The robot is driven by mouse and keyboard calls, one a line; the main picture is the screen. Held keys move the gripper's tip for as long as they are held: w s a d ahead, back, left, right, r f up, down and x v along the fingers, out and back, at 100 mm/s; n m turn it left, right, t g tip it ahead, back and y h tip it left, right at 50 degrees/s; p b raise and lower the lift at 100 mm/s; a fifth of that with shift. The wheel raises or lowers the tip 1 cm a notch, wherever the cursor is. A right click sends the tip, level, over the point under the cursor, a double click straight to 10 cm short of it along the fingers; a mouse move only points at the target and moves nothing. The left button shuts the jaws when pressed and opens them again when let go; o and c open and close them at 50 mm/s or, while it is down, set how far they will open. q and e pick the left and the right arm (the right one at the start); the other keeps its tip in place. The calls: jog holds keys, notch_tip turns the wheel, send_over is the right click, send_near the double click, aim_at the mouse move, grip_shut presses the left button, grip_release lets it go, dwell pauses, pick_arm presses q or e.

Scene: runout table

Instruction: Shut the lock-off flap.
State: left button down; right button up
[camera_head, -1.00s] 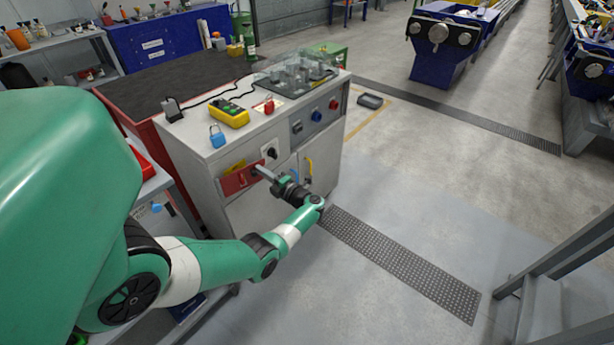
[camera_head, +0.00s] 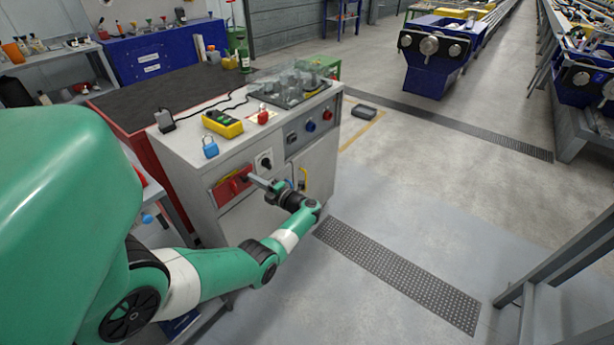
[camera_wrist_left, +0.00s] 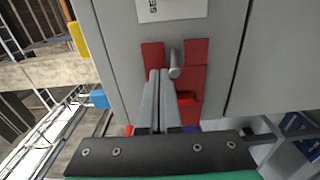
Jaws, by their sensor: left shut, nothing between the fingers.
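The red lock-off flap (camera_head: 230,188) is on the front of the grey cabinet (camera_head: 262,222), below the blue padlock. A little yellow shows along its upper edge; whether it lies fully flat is unclear. In the left wrist view the red flap (camera_wrist_left: 196,52) has a grey peg (camera_wrist_left: 175,66) standing out of it, and a darker red part below. My left gripper (camera_head: 249,177) is shut and empty, its fingertips at the flap's right side. In the left wrist view the fingertips (camera_wrist_left: 158,73) overlap the red beside the peg; contact cannot be told. My right gripper is not in view.
A black rotary switch (camera_head: 264,161) sits just above my left gripper. A yellow handle (camera_head: 303,179) is to its right. A blue padlock (camera_head: 210,149), a yellow device (camera_head: 222,124) and a red padlock (camera_head: 263,117) are on the cabinet top. The floor to the right is open.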

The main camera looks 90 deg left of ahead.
pick_arm(q)
jog(key=v, duration=1.1)
jog(key=shift+w+d, duration=0.2)
jog(key=shift+d, duration=0.05)
